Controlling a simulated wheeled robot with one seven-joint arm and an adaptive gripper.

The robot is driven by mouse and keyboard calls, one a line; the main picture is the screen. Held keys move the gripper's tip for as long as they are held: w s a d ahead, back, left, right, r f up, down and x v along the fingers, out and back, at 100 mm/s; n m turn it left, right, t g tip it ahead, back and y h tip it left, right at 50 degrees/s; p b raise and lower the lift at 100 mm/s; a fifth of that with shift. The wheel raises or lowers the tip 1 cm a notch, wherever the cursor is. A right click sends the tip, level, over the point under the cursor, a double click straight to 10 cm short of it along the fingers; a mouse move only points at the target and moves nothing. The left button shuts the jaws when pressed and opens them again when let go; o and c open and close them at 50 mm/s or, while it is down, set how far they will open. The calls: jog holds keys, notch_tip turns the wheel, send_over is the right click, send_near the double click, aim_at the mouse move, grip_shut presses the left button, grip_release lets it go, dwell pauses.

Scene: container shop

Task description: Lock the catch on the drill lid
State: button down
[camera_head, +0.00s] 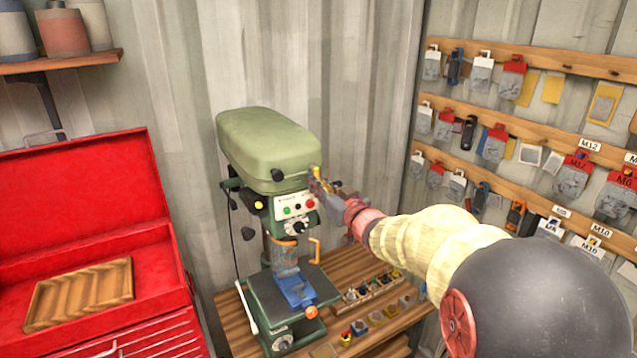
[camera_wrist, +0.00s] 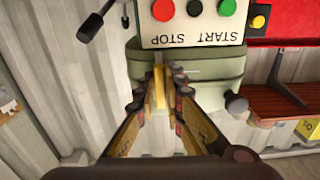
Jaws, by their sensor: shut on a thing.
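The green drill lid (camera_head: 265,140) is down on top of the bench drill. It also shows in the wrist view (camera_wrist: 213,72), which looks at the drill upside down. A yellow catch (camera_head: 315,171) is at the lid's front right corner, above the control panel (camera_head: 292,207). My gripper (camera_head: 322,186) is at this corner. In the wrist view my gripper (camera_wrist: 167,82) has its two fingers closed on the sides of the yellow catch (camera_wrist: 160,88). The fingers partly cover the catch, and I cannot tell whether it is locked.
A black knob (camera_head: 278,175) sticks out from the lid's front. Left stands an open red toolbox (camera_head: 75,215) with a wooden tray. Small parts (camera_head: 372,290) lie on the wooden bench below the drill. Wall rails (camera_head: 520,120) hold hanging packets on the right.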

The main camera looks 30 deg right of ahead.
jog(key=c, duration=1.9)
grip_release()
jog(key=s, duration=1.2)
jog(key=shift+d, duration=0.15)
